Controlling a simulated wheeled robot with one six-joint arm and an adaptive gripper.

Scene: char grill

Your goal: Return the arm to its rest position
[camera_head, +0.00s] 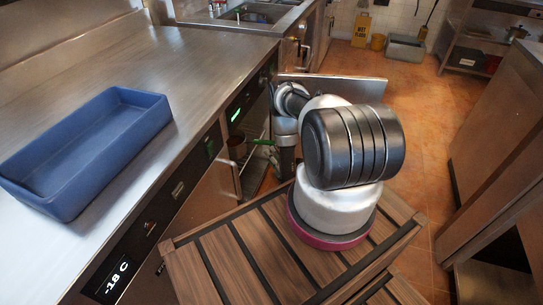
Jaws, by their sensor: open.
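My arm (335,207) rises from my wood-slatted base and bends away from the camera, with a large black ribbed joint in front. Its far wrist part (291,98) is beside the front of the steel counter, near an opening below the worktop. A grey link points down there.
A blue tray (92,148) lies empty on the steel counter (200,62) at the left. A steel panel (345,89) juts out from the counter front behind my arm. Cabinets (500,140) stand at the right. The tiled floor (425,110) between is clear.

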